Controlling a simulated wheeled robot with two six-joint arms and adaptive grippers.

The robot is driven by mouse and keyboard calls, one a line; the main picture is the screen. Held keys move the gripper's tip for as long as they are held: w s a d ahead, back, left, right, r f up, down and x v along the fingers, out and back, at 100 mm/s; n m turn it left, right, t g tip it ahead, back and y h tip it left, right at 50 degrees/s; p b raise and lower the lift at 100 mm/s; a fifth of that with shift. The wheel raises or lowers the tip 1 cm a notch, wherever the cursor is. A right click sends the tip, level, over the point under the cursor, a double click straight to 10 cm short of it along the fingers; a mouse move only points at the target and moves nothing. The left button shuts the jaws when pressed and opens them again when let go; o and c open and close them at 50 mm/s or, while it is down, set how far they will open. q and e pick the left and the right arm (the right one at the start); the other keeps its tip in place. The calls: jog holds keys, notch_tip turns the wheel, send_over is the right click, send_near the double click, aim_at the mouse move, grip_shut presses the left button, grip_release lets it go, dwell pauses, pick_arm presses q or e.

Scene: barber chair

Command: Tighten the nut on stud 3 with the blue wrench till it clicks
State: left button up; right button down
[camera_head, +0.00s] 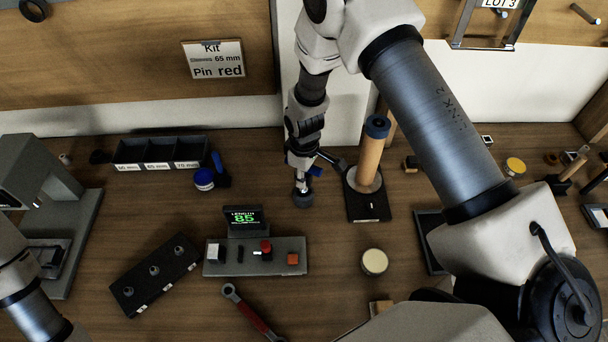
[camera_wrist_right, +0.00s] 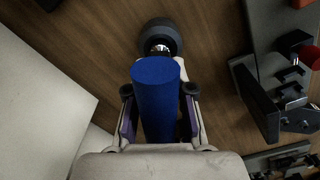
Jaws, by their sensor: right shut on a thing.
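My right gripper (camera_head: 303,172) points down above the middle of the table. In the right wrist view my right gripper (camera_wrist_right: 160,112) is shut on a blue-handled tool (camera_wrist_right: 157,95), with a bright metal neck and a dark round end. That dark end (camera_head: 303,199) shows below the gripper in the head view; whether it touches the table I cannot tell. I cannot tell if this tool is the blue wrench. A dark block (camera_head: 155,275) with three studs lies at the lower left; the stud numbers are not readable. My left gripper is out of view.
A red-handled wrench (camera_head: 254,312) lies at the front. A control box (camera_head: 255,262) with a display reading 85 stands right of the stud block. A wooden post on a dark base (camera_head: 369,208) stands right of my gripper.

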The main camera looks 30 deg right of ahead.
jog(key=shift+f+b, duration=0.5)
jog(key=shift+f, duration=0.3)
jog(key=c, duration=0.9)
grip_release()
notch_tip(320, 180, up, 12)
jog(key=shift+r, duration=0.1)
jog(key=shift+s, duration=0.1)
